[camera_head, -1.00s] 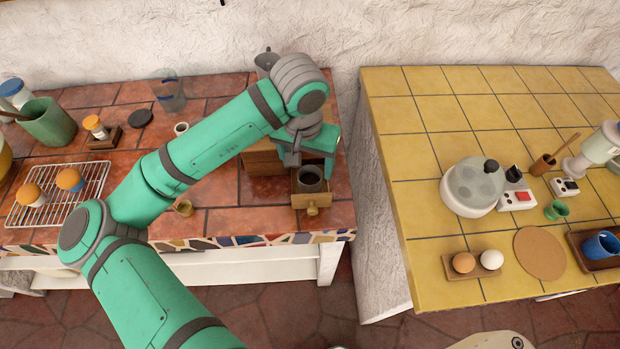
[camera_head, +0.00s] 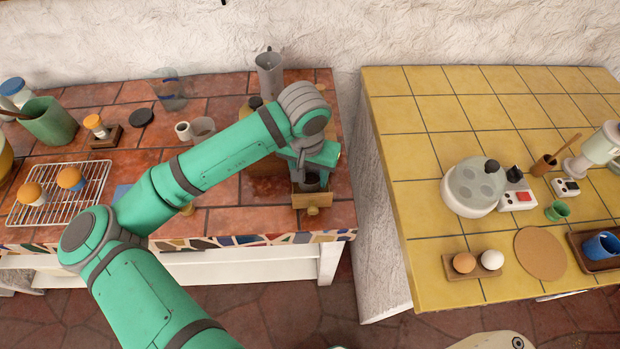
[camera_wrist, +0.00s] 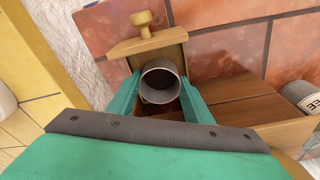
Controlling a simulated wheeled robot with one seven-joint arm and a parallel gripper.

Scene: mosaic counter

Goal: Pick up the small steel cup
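The small steel cup (camera_wrist: 162,84) is a grey open-topped cylinder standing in an open wooden drawer (camera_wrist: 148,45) with a round knob. In the head view the cup (camera_head: 310,182) shows only partly, just under my gripper (camera_head: 310,170). In the wrist view my gripper (camera_wrist: 160,92) is open, with one teal finger on each side of the cup. The fingers are close to its wall; I cannot tell whether they touch it. The cup's lower part is hidden.
The drawer belongs to a wooden box (camera_wrist: 235,98) on the red tiled counter (camera_head: 230,220). A tall grey jug (camera_head: 269,76) stands behind my arm. A wire rack (camera_head: 60,200) and small cups are at left. A yellow tiled counter (camera_head: 410,230) stands right, across a gap.

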